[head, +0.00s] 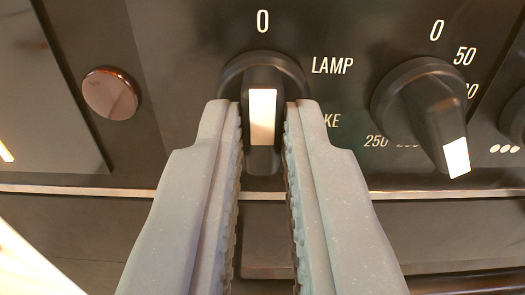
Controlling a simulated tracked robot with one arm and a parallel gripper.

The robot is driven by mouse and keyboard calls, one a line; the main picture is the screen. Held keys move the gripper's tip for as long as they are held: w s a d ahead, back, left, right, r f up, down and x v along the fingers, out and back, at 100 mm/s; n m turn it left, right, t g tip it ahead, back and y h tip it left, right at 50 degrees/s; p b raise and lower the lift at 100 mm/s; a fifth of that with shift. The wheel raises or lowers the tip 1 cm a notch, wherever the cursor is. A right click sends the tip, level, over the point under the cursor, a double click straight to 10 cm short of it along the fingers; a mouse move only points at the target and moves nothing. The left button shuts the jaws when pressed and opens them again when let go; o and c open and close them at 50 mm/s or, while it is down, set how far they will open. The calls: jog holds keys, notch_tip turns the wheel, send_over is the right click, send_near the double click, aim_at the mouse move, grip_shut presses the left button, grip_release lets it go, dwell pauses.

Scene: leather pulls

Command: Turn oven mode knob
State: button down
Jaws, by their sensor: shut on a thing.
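The oven mode knob (263,85) is a black round knob with a raised grip bar and a white marker stripe. It sits at the top middle of the head view, below a "0" and beside the word "LAMP" and a label partly hidden that ends in "KE". The bar stands straight up and down in the picture. My gripper (263,125) has its two grey, toothed fingers on either side of the bar, shut on it. The fingers hide the knob's lower left and right sides.
A second black knob (422,105) with a white marker sits to the right, near "0", "50" and "250". A further knob (515,118) is cut off at the right edge. A round reddish button (110,94) is at the left. A metallic trim edge (90,190) runs below the panel.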

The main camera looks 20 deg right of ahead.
jog(key=shift+a+f, duration=0.1)
jog(key=shift+f, duration=0.3)
jog(key=c, duration=1.5)
grip_release()
jog(key=shift+o, duration=0.2)
jog(key=shift+r, duration=0.15)
jog(key=shift+w+r, duration=0.1)
jog(key=shift+r, duration=0.1)
jog(key=shift+s+p, duration=0.3)
jog(key=shift+s, duration=0.2)
jog(key=shift+p+v, duration=0.3)
jog(key=shift+v, duration=0.55)
jog(key=p+v, duration=0.1)
jog(key=v, duration=1)
